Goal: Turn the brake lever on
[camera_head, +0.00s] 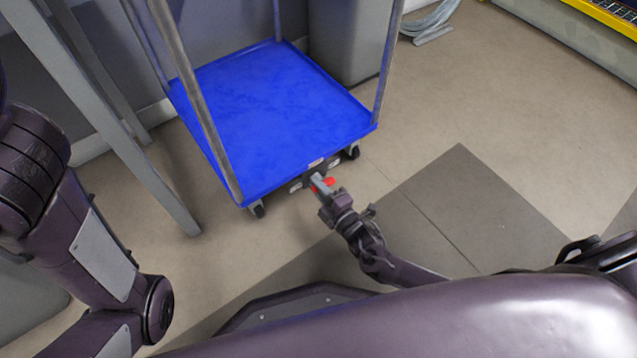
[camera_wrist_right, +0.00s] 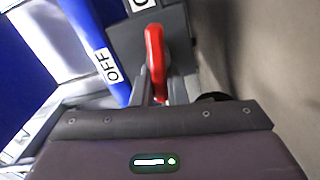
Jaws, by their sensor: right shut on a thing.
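The red brake lever (camera_head: 329,182) sits at the near edge of the blue cart (camera_head: 270,110), low beside its caster. My right gripper (camera_head: 319,184) is at the lever and shut on it. In the right wrist view the red lever (camera_wrist_right: 155,50) stands between the two fingers of my right gripper (camera_wrist_right: 162,88). A white label reading OFF (camera_wrist_right: 107,65) is on the blue edge to the left of the lever. A second white label (camera_wrist_right: 141,5) at the top is cut off by the frame. My left arm shows at the left, but its gripper is out of view.
Grey posts (camera_head: 384,62) rise from the cart's corners. A grey table leg (camera_head: 150,175) stands left of the cart, and a grey bin (camera_head: 350,40) behind it. A yellow-edged unit (camera_head: 606,14) is at the top right. The floor right of the cart is clear.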

